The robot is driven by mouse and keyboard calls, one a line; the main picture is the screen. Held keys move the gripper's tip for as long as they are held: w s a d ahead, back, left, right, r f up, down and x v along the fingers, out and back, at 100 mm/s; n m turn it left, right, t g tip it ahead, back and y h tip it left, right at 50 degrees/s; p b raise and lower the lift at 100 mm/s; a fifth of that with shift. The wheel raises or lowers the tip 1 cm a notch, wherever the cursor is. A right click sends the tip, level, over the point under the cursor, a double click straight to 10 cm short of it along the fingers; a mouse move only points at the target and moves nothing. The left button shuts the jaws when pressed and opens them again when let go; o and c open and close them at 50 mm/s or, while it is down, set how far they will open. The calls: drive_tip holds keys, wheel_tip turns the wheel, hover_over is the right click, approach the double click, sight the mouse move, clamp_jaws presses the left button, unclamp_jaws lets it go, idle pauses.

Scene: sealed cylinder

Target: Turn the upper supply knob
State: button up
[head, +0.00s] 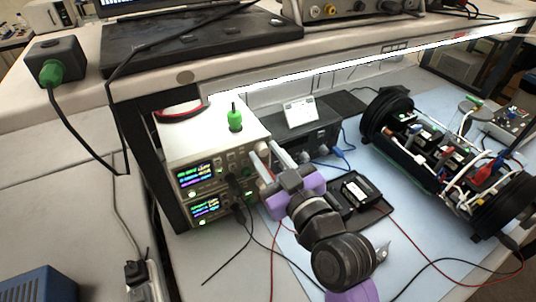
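Two power supplies are stacked on the bench. The upper supply (203,174) has a lit display with green, yellow and purple readouts at the left of its front. The lower supply (207,208) has a similar lit display. My gripper (265,152) is at the right end of the upper supply's front, its two pale fingers spread with a gap between them. A pale round knob (261,147) shows at the fingertips; whether the fingers touch it cannot be told. The fingers hide part of the panel.
A green-handled tool (235,119) stands on top of the upper supply. Dark leads hang from the supply fronts. A dark box (305,132) stands to the right, and a black tray (361,196) lies near my wrist. A large open cylinder (440,160) full of electronics lies further right.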

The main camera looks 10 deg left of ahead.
clamp_jaws()
drive_tip(key=m+p, duration=0.2)
drive_tip(key=m, duration=0.4)
drive_tip(key=m+p, duration=0.2)
drive_tip(key=m, duration=0.3)
drive_tip(key=shift+d+m+p, duration=0.1)
drive_tip(key=shift+m+p, duration=0.2)
idle(0.6)
unclamp_jaws()
